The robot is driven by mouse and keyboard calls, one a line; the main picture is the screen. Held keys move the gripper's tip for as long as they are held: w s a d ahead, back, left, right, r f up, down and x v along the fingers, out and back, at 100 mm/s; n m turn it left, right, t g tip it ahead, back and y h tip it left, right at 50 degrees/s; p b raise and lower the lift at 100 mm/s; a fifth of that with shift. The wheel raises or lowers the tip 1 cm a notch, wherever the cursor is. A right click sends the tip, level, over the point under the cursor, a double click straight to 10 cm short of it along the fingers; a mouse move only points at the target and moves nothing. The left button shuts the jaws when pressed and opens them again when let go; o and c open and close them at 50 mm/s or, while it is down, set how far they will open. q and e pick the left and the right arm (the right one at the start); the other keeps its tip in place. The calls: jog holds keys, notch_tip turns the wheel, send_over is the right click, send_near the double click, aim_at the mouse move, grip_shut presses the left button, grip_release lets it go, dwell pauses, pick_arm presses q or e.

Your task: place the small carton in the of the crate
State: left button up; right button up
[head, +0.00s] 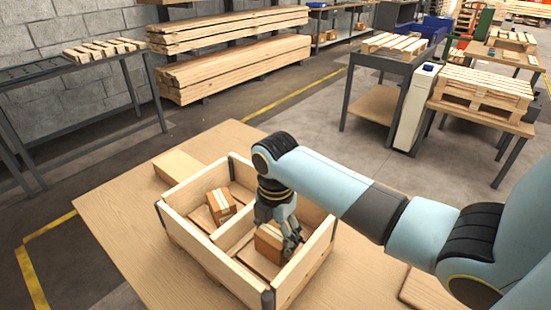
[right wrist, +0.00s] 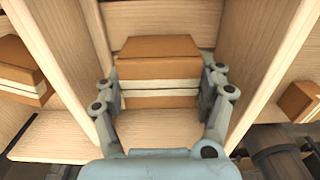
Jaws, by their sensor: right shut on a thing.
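The wooden crate (head: 190,258) stands on the table, with a divider between its compartments. My right gripper (head: 290,240) reaches down into the crate's right compartment and is shut on a small brown carton (head: 268,242) with a pale band. In the right wrist view the carton (right wrist: 158,72) sits between the two fingers (right wrist: 160,105), with wooden walls on both sides. It is low in the compartment; whether it touches the floor I cannot tell. Another banded carton (head: 221,205) lies in the left compartment and shows at the left of the right wrist view (right wrist: 22,70). My left gripper is out of view.
A pale wooden block (head: 178,168) lies on the table (head: 120,215) behind the crate. A third carton (right wrist: 302,102) shows at the right edge of the right wrist view, beyond a wall. The table's left part is clear. Stands with pallets (head: 485,85) are farther back.

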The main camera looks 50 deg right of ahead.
aim_at(275, 233)
jog(key=shift+f, duration=0.5)
jog(key=shift+f, duration=0.1)
jog(key=o, duration=1.5)
jog(key=shift+c, duration=0.2)
notch_tip(275, 233, up, 12)
jog(key=p, duration=0.1)
jog(key=shift+a, duration=0.1)
